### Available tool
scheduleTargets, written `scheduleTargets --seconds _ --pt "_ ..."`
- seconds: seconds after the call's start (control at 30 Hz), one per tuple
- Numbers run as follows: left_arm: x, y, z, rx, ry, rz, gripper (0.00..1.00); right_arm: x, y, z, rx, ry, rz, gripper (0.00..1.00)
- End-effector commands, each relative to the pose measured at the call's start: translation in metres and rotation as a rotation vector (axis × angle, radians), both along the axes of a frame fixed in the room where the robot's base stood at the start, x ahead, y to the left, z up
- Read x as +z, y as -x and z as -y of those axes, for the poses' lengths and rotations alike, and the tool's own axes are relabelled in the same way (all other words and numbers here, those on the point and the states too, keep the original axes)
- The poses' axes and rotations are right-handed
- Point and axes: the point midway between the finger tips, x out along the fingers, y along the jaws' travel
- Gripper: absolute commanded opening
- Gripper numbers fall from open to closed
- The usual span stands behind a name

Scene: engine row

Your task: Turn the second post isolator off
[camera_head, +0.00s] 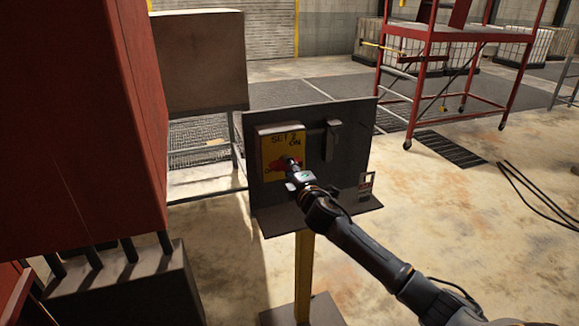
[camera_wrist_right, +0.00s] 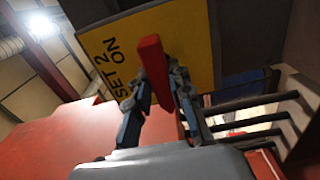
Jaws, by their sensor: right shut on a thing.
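The isolator has a yellow face (camera_head: 270,148) marked "SET 2" and "ON", on a dark board (camera_head: 350,118) carried by a yellow post (camera_head: 304,275). My right gripper (camera_head: 292,168) is at the lower part of this face and partly hides the handle. In the right wrist view the red handle (camera_wrist_right: 152,62) stands between the two fingers of my right gripper (camera_wrist_right: 156,90), which are shut on it. The yellow face (camera_wrist_right: 192,35) with its lettering is behind the handle there. My left gripper does not show.
A small grey box (camera_head: 333,138) and a small tag-like item (camera_head: 366,185) are at the board's right side. A large red machine body (camera_head: 75,120) stands close on the left. A red wheeled frame (camera_head: 430,37) is at the back right. The floor at right is mostly open, with dark cables (camera_head: 535,190).

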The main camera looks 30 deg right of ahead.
Motion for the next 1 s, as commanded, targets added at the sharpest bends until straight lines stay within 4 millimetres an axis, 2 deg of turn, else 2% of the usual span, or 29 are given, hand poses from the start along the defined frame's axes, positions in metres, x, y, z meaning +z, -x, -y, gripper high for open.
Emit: scheduleTargets --seconds 0.47,0.5,0.6,1.0 --pt "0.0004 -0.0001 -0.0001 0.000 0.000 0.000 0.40 -0.0012 0.0001 -0.0001 0.000 0.016 -0.006 0.00" --pt "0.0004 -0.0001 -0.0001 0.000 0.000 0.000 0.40 -0.0012 0.0001 -0.0001 0.000 0.016 -0.006 0.24" --pt "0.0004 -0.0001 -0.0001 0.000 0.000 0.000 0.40 -0.0010 0.0001 -0.0001 0.000 0.015 -0.005 0.43" --pt "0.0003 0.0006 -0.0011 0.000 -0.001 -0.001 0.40 -0.0013 0.0055 -0.0012 0.000 0.013 -0.005 0.43"
